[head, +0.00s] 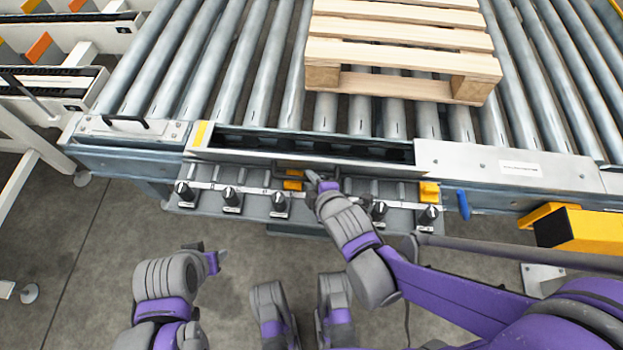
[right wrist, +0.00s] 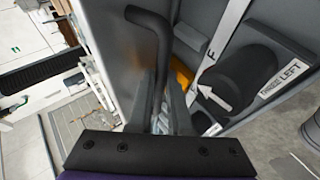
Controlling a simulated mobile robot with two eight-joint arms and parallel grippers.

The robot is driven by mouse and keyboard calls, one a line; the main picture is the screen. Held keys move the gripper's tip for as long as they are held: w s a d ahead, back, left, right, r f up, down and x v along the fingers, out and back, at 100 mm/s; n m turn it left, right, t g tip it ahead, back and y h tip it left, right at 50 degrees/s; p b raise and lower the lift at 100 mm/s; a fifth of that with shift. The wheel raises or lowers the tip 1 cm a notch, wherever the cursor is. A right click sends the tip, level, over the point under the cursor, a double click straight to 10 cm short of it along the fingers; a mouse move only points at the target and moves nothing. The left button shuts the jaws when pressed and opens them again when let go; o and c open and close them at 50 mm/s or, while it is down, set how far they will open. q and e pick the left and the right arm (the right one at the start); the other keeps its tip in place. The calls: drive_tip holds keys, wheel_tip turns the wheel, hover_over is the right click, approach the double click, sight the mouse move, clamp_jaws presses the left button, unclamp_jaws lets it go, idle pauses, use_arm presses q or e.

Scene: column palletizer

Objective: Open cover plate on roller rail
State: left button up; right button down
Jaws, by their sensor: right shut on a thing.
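The roller rail's front edge has a long dark slot (head: 315,146) standing uncovered. The cover plate (head: 235,157) shows as a narrow, edge-on grey strip along the front of this slot, tilted outward. In the right wrist view the plate is a broad grey surface (right wrist: 108,35) beside a bent black handle (right wrist: 152,30). My right gripper (head: 322,182) is shut on that handle, its fingers (right wrist: 165,105) around the lower part of the bar. My left gripper (head: 214,258) hangs empty over the floor at lower left, away from the rail; its finger opening is unclear.
A wooden pallet (head: 400,50) lies on the rollers behind the slot. A row of black knobs (head: 232,198) and yellow blocks (head: 429,192) sits on a lower shelf below the rail. A blue lever (head: 463,204) and yellow box (head: 590,230) stand at right.

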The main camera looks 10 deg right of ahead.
drive_tip(key=shift+s+f, duration=0.25)
drive_tip(key=shift+f, duration=0.05)
drive_tip(key=c, duration=0.8)
unclamp_jaws()
drive_tip(key=shift+a, duration=0.1)
drive_tip(key=shift+c, duration=0.2)
drive_tip(key=shift+r, duration=0.1)
drive_tip(key=shift+s+r, duration=0.15)
drive_tip(key=shift+r, duration=0.05)
drive_tip(key=p+v, duration=0.4)
drive_tip(key=v, duration=0.6)
drive_tip(key=shift+p, duration=0.4)
drive_tip(key=shift+s+r, duration=0.1)
